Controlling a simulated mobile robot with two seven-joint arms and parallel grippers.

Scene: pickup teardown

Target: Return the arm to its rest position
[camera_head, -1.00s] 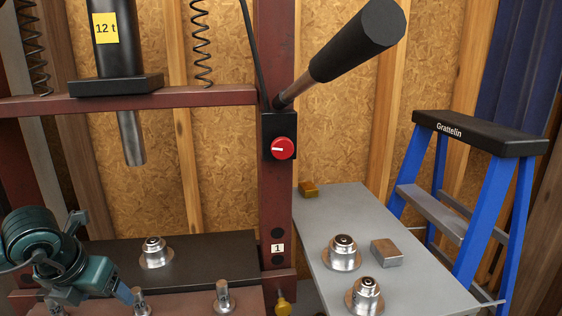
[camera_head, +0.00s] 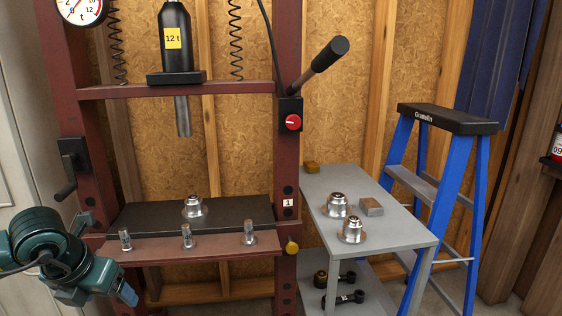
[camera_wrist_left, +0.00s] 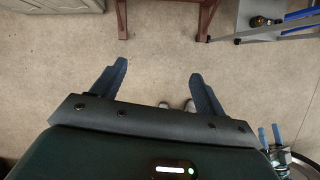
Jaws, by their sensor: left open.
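My left gripper, with its teal wrist (camera_head: 50,245) and blue fingers, is at the lower left of the head view, in front of the press and apart from it. In the left wrist view the left gripper (camera_wrist_left: 155,85) is open and empty, with its two blue fingers spread over bare floor. What looks like my right gripper (camera_wrist_left: 270,136) shows small at the lower right of that view. Its jaws are too small to judge.
A red press frame (camera_head: 287,150) stands ahead, with metal parts on its bed. A grey table (camera_head: 375,240) with several metal parts and a blue ladder (camera_head: 475,210) are to the right. The concrete floor (camera_wrist_left: 160,40) below the left gripper is clear.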

